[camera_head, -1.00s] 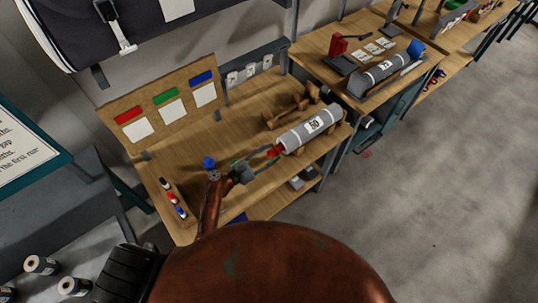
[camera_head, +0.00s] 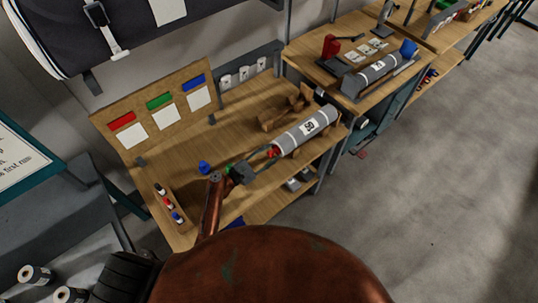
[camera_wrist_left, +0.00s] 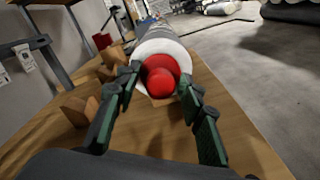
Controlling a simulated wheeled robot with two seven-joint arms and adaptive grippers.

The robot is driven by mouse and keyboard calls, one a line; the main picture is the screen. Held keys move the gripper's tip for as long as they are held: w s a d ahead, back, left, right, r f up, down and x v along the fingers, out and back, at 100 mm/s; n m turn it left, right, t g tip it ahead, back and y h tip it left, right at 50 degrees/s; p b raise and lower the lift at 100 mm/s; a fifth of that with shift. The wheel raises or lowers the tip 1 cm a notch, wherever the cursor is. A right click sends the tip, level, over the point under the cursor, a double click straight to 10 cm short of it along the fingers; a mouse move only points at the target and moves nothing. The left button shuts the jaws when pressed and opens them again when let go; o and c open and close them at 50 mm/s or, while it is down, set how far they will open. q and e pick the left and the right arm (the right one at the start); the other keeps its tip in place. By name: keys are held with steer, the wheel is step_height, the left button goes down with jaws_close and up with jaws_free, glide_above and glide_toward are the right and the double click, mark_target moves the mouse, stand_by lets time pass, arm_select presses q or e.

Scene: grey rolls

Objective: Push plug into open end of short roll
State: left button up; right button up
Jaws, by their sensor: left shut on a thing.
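The short grey roll (camera_head: 306,131), labelled 50, lies on the wooden bench with its near end toward my left gripper (camera_head: 268,156). The red plug (camera_head: 272,151) sits at that end. In the left wrist view the plug (camera_wrist_left: 161,78) shows a round knob on a wider red disc, framed by the pale rim of the roll (camera_wrist_left: 168,46). The plug appears lined up with the opening and at least partly in it; its depth is hidden. My right gripper is not in view.
A blue plug (camera_head: 204,167) and a green one (camera_head: 228,169) are on the bench near my left arm. Small bottles (camera_head: 168,203) stand at the left edge. Wooden blocks (camera_head: 287,108) lie behind the roll. A second grey roll (camera_head: 372,77) rests on the farther bench.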

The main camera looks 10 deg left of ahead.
arm_select(q)
steer(key=shift+w+d, duration=0.15)
steer(key=shift+w, duration=0.05)
steer(key=o, duration=1.2)
steer(key=shift+o, duration=0.2)
steer(key=v, duration=1.2)
steer(key=shift+c, duration=0.4)
